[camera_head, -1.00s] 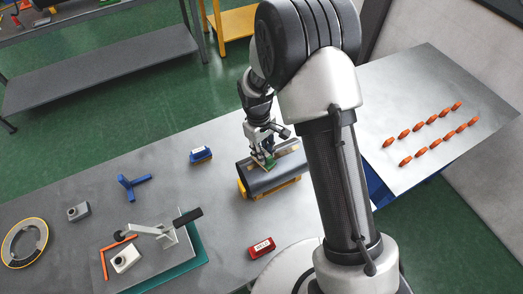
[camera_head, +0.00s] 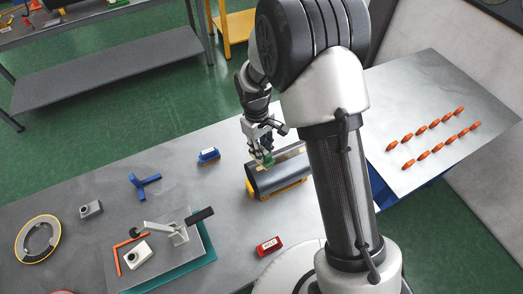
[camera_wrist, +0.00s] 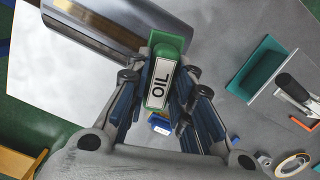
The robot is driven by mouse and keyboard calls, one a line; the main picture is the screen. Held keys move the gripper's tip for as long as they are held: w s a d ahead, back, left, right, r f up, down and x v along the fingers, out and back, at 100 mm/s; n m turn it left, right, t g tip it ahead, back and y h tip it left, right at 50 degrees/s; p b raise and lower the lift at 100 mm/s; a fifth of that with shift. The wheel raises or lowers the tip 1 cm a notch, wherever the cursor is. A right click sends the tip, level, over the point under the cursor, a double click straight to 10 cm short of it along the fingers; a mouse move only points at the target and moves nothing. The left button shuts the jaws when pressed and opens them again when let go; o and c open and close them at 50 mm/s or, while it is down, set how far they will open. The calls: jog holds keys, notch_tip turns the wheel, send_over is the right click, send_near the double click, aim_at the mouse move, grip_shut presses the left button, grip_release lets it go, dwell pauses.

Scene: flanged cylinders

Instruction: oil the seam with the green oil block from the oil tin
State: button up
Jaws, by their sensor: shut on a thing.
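My gripper (camera_head: 264,158) is shut on the green oil block (camera_wrist: 165,45), which has a white label reading OIL. In the head view the block (camera_head: 268,161) is at the far left edge of a dark grey cylinder (camera_head: 283,176). In the wrist view the cylinder (camera_wrist: 85,28) lies at the top left, beside the block's far end. I cannot tell whether the block touches it. A pale brownish strip shows along the cylinder; I cannot tell whether it is the seam. I cannot make out the oil tin.
A blue block (camera_head: 208,155) lies left of the cylinder, and a red labelled block (camera_head: 268,246) in front. A blue three-armed piece (camera_head: 144,184), a clamp on a plate (camera_head: 172,236) and a yellow-edged ring (camera_head: 38,240) are further left. Orange pieces line the right table (camera_head: 480,85).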

jog(key=shift+r+p, duration=0.75)
jog(key=shift+r, duration=0.8)
